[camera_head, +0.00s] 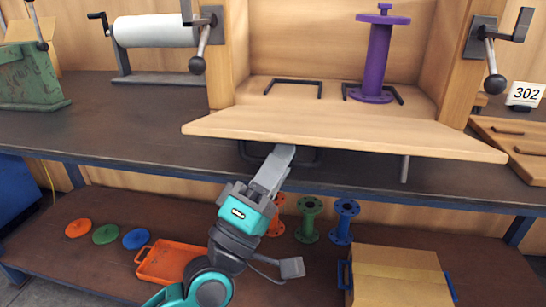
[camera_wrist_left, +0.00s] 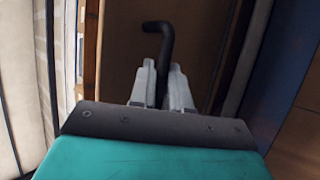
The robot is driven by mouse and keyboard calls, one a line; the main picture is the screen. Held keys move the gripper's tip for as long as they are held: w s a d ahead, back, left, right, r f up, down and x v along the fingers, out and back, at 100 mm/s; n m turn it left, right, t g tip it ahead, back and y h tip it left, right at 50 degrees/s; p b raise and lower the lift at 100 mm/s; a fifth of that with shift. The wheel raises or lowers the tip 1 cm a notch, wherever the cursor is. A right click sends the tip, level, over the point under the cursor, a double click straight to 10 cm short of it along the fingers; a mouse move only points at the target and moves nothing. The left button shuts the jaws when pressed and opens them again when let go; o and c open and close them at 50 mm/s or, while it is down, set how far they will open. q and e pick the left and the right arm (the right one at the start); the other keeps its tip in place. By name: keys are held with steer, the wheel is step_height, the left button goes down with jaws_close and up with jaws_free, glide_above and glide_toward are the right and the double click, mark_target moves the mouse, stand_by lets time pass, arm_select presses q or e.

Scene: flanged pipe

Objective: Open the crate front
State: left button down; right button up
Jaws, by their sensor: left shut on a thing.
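The crate front (camera_head: 340,131) is a pale wooden panel. It is swung down and outward, about level, and sticks out past the shelf edge. The crate (camera_head: 330,45) behind it is open toward me, and a purple flanged pipe (camera_head: 378,55) stands upright inside. My left gripper (camera_head: 282,153) is under the panel's front edge. Its fingers are shut on a black bar handle (camera_wrist_left: 158,35) on the panel's underside. The handle's lower part is hidden between the fingers. My right gripper is not in view.
Latch levers with ball knobs (camera_head: 197,65) flank the crate opening. A white roll (camera_head: 155,31) and a green box (camera_head: 28,75) stand at left. The lower shelf holds an orange tray (camera_head: 172,262), several flanged pipes and a cardboard box (camera_head: 400,280). A 302 sign (camera_head: 525,94) is at right.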

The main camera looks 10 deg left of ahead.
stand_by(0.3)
arm_select(q)
steer(key=c, duration=1.2)
jaws_free()
steer(key=shift+o, duration=0.2)
steer(key=v, duration=1.3)
steer(key=shift+b, duration=0.4)
steer(key=shift+w, duration=0.1)
steer(key=shift+c, duration=0.4)
